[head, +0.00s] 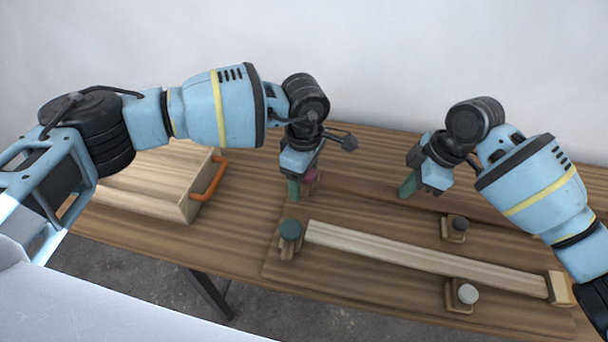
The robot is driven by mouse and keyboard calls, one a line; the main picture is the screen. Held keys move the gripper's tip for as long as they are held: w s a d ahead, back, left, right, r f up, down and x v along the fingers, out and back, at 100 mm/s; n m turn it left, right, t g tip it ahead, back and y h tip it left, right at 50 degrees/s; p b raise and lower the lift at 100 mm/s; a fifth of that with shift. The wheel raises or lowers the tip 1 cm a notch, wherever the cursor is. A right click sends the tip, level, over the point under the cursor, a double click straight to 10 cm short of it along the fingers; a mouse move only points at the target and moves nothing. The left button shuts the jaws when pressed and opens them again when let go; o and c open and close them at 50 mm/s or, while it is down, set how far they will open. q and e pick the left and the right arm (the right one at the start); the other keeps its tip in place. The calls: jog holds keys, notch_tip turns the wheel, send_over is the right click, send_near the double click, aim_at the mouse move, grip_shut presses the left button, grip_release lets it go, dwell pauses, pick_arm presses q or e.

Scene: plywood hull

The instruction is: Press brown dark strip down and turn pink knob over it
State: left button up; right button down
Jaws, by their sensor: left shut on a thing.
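The brown dark strip (356,187) runs along the back of the wooden board, its right part passing behind my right arm. The pink knob (311,175) is at the strip's left end, partly hidden by my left gripper. My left gripper (296,189) points down at that knob and is shut on it. My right gripper (407,187) points down at the middle of the brown dark strip, its green tip at or just above the strip. I cannot tell whether it touches, or whether its fingers are open or shut.
A pale strip (420,261) lies in front, with a teal knob (291,229) at its left end. A dark knob (460,223) and a whitish knob (468,293) stand on wooden blocks. A wooden box (150,183) with an orange handle (208,180) sits left.

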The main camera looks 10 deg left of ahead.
pick_arm(q)
jog(key=shift+w+r, duration=0.1)
jog(key=shift+r, duration=0.05)
pick_arm(e)
jog(key=shift+f, duration=1)
dwell(0.4)
jog(key=shift+d, duration=0.1)
pick_arm(q)
jog(key=shift+d+n, duration=0.15)
jog(key=shift+n, duration=1.25)
